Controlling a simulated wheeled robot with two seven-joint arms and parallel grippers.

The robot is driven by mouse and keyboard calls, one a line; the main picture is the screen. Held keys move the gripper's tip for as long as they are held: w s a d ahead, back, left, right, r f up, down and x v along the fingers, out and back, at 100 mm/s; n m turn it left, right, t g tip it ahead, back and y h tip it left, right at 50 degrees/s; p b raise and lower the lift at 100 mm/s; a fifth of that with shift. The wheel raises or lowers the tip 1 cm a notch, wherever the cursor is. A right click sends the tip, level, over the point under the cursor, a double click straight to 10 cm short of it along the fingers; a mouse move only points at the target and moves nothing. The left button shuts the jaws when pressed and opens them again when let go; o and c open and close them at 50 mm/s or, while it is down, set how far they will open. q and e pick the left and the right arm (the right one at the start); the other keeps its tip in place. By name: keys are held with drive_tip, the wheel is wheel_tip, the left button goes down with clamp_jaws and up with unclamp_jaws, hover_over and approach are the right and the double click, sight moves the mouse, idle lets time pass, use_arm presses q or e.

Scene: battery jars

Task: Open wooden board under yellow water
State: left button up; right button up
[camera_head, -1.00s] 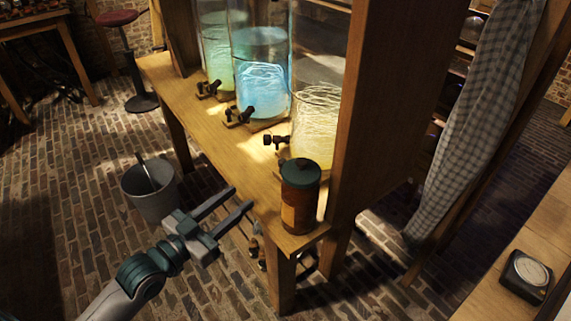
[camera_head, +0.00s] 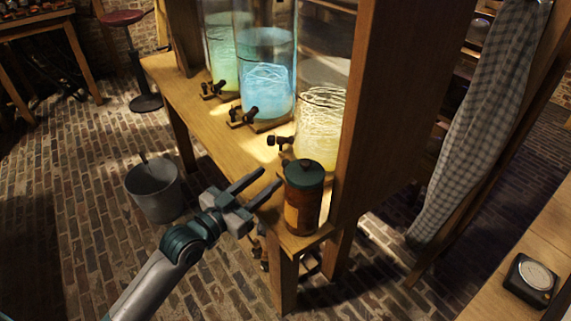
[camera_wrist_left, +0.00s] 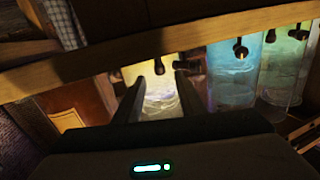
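The yellow-water jar (camera_head: 321,128) stands at the right end of the wooden shelf. Its dark tap (camera_head: 280,141) faces the shelf's front edge. A wooden board under this jar is mostly hidden and I cannot make it out clearly. My left gripper (camera_head: 270,181) is open and empty, with its fingers at the shelf's front edge, left of the brown canister and below the tap. In the left wrist view, the glowing yellow jar (camera_wrist_left: 161,98) shows between the parted fingers (camera_wrist_left: 160,80), with a dark tap (camera_wrist_left: 159,66) near the tips. My right gripper is not in view.
A brown canister with a green lid (camera_head: 303,195) stands at the shelf's near corner, close to my left fingers. Blue (camera_head: 266,75) and green (camera_head: 221,50) jars stand farther left. A grey bucket (camera_head: 155,192) is on the brick floor. A wooden post (camera_head: 345,130) rises at the right.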

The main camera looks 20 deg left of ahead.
sight(283, 167)
use_arm(q)
drive_tip(key=x, duration=0.8)
drive_tip(key=shift+w+d, duration=0.1)
drive_tip(key=shift+w, duration=0.05)
clamp_jaws()
